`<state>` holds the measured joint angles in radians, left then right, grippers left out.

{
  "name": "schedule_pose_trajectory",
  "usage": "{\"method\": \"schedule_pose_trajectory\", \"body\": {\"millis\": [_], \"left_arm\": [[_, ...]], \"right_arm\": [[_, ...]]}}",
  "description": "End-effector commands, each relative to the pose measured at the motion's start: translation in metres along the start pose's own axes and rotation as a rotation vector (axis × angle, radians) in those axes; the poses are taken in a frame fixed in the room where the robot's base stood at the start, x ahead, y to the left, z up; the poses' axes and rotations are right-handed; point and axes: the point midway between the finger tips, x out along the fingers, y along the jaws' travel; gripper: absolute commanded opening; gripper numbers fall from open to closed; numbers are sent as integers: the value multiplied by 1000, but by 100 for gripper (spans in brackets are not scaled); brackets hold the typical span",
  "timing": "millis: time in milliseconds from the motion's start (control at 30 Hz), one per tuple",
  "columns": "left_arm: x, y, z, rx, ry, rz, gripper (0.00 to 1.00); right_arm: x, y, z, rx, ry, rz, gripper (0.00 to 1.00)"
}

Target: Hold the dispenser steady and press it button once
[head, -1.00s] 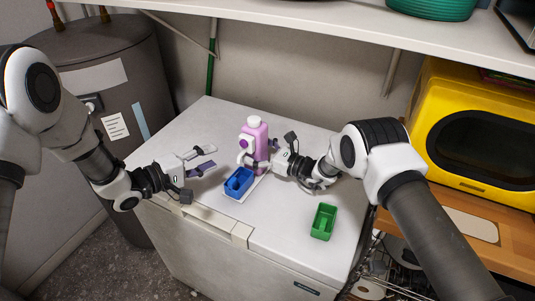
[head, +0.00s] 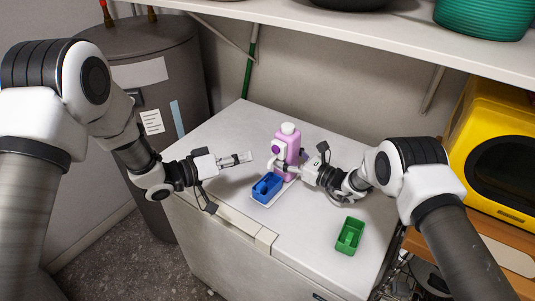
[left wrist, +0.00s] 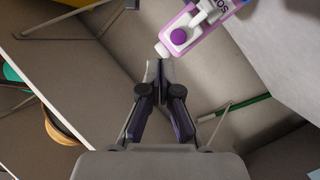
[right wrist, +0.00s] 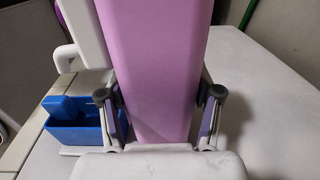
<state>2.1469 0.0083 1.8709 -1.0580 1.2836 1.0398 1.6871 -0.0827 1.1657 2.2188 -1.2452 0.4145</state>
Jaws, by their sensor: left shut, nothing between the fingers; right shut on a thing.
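The dispenser is a pink bottle (head: 292,152) with a white cap, standing upright on the white chest top (head: 222,128). Its round purple button (head: 276,149) faces front-left, above a white spout. My right gripper (right wrist: 160,105) is shut on the lower body of the bottle, with a finger on each side in the right wrist view. My left gripper (head: 248,158) is shut and empty, to the left of the bottle and apart from it. In the left wrist view its fingertips (left wrist: 158,64) meet, with the purple button (left wrist: 179,37) above right of them.
A blue container (head: 266,187) sits on a white base just in front of the bottle. A green open box (head: 349,236) stands at the front right. A shelf (head: 380,40) hangs above the back. A yellow appliance (head: 480,120) is at right. The chest's left top is clear.

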Motion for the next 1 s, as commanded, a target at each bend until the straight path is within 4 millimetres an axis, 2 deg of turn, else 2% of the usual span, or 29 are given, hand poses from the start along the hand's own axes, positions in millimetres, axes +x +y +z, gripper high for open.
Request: {"method": "schedule_pose_trajectory", "body": {"millis": [33, 200, 367, 500, 633, 667, 700, 800, 1000], "left_arm": [[2, 5, -4, 167, -2, 32, 0], [6, 19, -18, 792, 26, 152, 0], [3, 22, -28, 1374, 111, 263, 0], [-5, 16, -32, 1876, 233, 351, 0], [-19, -4, -32, 2279, 366, 418, 0], [-24, -13, -30, 2354, 394, 434, 0], [-35, -32, -25, 2404, 407, 455, 0], [-46, -61, -12, 2376, 378, 435, 0], [-48, -67, -4, 2355, 367, 430, 0]], "right_arm": [[0, 0, 0, 0, 0, 0, 15], [0, 0, 0, 0, 0, 0, 15], [0, 0, 0, 0, 0, 0, 15], [0, 0, 0, 0, 0, 0, 15], [0, 0, 0, 0, 0, 0, 15], [0, 0, 0, 0, 0, 0, 15], [0, 0, 0, 0, 0, 0, 15], [0, 0, 0, 0, 0, 0, 15], [0, 0, 0, 0, 1, 0, 15]]}}
